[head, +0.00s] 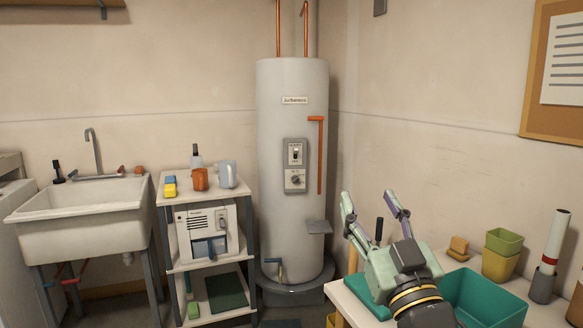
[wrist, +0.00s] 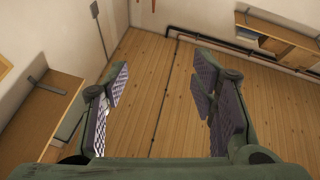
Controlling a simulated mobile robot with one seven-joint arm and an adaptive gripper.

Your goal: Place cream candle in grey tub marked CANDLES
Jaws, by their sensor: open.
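My gripper (head: 370,212) is open and empty, raised above the table at the right in the head view, fingers pointing up and away. I cannot make out a cream candle in either view. No grey tub with a CANDLES label can be made out. A white cylinder with a red band (head: 556,240) stands tilted in a dark grey holder (head: 542,287) on the table; I cannot tell what it is.
The table (head: 463,264) holds a teal bin (head: 483,296), stacked green and yellow pots (head: 502,252) and an orange-brown block (head: 458,246). A shelf cart (head: 199,186) with mugs, a sink (head: 82,213) and a tall water heater (head: 292,180) stand left. The wrist view shows clear wooden floor (wrist: 150,125).

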